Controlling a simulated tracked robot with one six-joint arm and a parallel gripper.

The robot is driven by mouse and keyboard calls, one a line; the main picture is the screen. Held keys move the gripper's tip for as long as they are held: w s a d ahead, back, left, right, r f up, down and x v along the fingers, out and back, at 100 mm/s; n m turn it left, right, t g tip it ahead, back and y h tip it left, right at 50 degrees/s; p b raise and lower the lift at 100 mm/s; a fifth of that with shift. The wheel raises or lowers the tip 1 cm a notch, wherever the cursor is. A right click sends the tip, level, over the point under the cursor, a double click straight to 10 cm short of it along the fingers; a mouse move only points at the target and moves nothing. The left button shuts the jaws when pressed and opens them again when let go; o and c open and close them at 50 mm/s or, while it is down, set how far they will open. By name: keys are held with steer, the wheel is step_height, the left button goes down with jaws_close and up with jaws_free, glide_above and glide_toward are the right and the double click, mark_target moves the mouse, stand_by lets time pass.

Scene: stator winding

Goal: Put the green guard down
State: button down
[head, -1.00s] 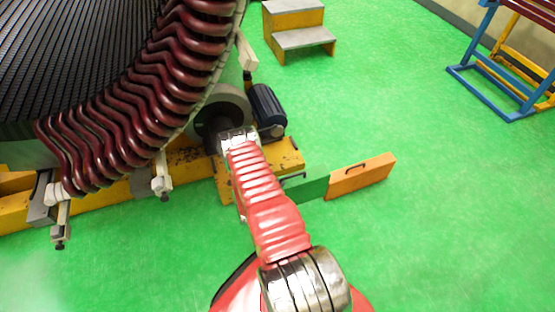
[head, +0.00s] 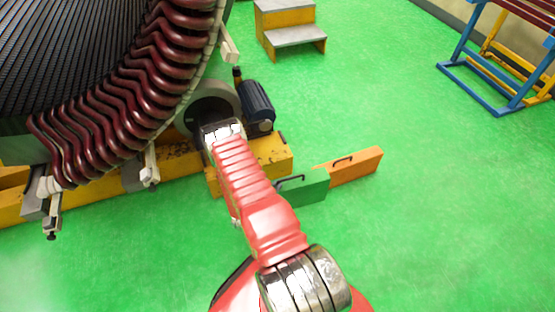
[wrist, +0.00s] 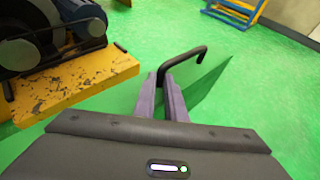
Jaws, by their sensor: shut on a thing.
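The green guard (head: 308,188) is a flat green panel with a black handle on its top edge. In the head view it stands upright just right of my red arm, and its left part is hidden behind the arm. In the wrist view my gripper (wrist: 162,82) has its two fingers closed on the black handle (wrist: 190,56). The green panel (wrist: 203,88) hangs below and to the right, its colour close to the floor's. I cannot tell whether its lower edge touches the floor. The fingers are hidden in the head view.
An orange guard (head: 355,166) stands on the floor just behind and right of the green one. A yellow base (head: 270,155) with a dark blue motor (head: 256,104) lies left. Yellow steps (head: 288,30) and a blue stand (head: 485,85) are farther off. Green floor is clear at right.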

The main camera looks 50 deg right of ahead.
steer(key=w+a+r+n+t, duration=0.1)
steer(key=w+a+r, duration=0.3)
steer(key=a+r, duration=0.6)
steer(key=w+a+r+n+t+y, duration=0.1)
steer(key=w+a+r, duration=0.3)
steer(key=a+r, duration=0.6)
steer(key=w+a+r+n+t+y, duration=0.1)
steer(key=w+a+r+n+t, duration=0.2)
steer(key=a+r, duration=0.7)
steer(key=w+a, duration=0.2)
steer(key=a, duration=0.5)
steer(key=shift+a+r+t, duration=0.25)
steer(key=shift+a+t, duration=0.05)
steer(key=shift+a, duration=0.05)
steer(key=shift+d, duration=0.15)
